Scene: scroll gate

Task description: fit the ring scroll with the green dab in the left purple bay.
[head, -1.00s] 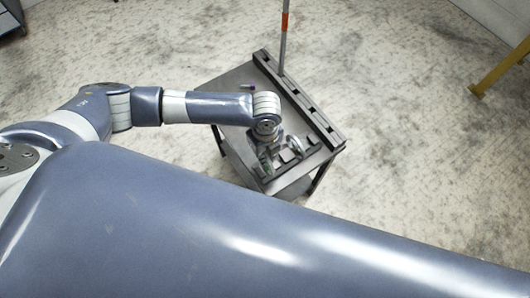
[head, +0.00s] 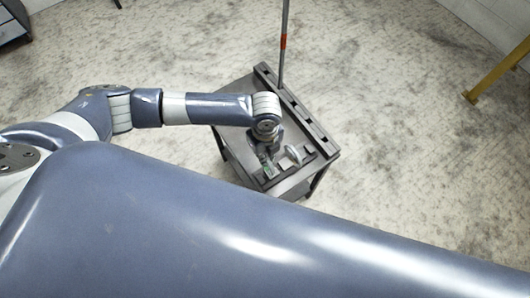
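A small dark table (head: 238,147) stands in the middle of the head view. My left arm reaches over it from the left, and my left gripper (head: 266,155) points down at its near part. The fingers are too small and covered to tell if they are open. A greenish patch (head: 268,169) shows just below the gripper; I cannot tell whether it is the dab on a ring scroll or whether it is held. A pale ring-like piece (head: 294,154) stands on the table right of the gripper. No purple bay can be made out. My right gripper is out of view.
A dark slotted rail (head: 309,122) runs along the table's far right edge. A grey pole with a red band (head: 283,41) rises behind the table. A yellow frame (head: 497,72) stands at the far right. The floor around the table is clear.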

